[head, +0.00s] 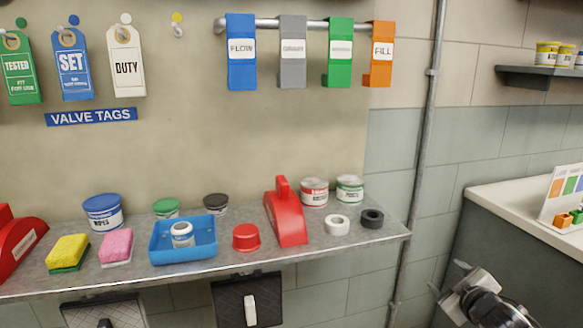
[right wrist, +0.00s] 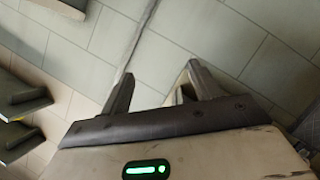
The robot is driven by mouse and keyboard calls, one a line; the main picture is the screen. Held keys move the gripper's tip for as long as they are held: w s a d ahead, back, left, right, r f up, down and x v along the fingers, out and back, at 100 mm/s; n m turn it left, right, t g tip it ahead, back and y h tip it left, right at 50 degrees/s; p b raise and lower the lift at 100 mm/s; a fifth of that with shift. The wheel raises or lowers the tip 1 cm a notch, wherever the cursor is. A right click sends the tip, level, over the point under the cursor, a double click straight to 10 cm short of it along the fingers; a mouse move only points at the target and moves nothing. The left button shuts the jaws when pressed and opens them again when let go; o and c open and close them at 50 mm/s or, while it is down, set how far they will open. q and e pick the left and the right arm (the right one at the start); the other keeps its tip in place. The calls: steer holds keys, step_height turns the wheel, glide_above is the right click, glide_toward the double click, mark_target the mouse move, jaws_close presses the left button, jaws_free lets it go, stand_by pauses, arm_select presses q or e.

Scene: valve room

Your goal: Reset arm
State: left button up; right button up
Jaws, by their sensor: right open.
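My right gripper (head: 449,278) shows at the lower right of the head view, in front of the tiled wall and beside the grey counter. In the right wrist view the right gripper (right wrist: 160,78) has its two dark fingers spread apart. Nothing is between them, and only wall tiles and a pipe show beyond. It is to the right of the shelf's end and touches nothing that I can see. My left gripper is in neither view.
A metal shelf (head: 330,250) holds a blue tray (head: 183,256), a red scoop-like thing (head: 287,216), tape rolls, sponges and cans. Coloured tags hang from a rail (head: 265,23) above. A pale-topped counter (head: 500,197) stands at the right. A vertical pipe (head: 425,120) runs down the wall.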

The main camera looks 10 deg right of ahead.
steer(key=s+a+f+g+y, duration=0.1)
steer(key=s+a+f+y, duration=0.1)
steer(key=s+a+f, duration=0.6)
steer(key=s+a+f+g+y, duration=0.15)
steer(key=s+a+f, duration=0.3)
steer(key=a, duration=0.65)
steer(key=s+a+f+m+g+y, duration=0.1)
steer(key=s+a+m+y, duration=0.2)
steer(key=s+a, duration=0.8)
steer(key=shift+a+f, duration=0.25)
steer(key=shift+a, duration=0.4)
steer(key=shift+s, duration=0.1)
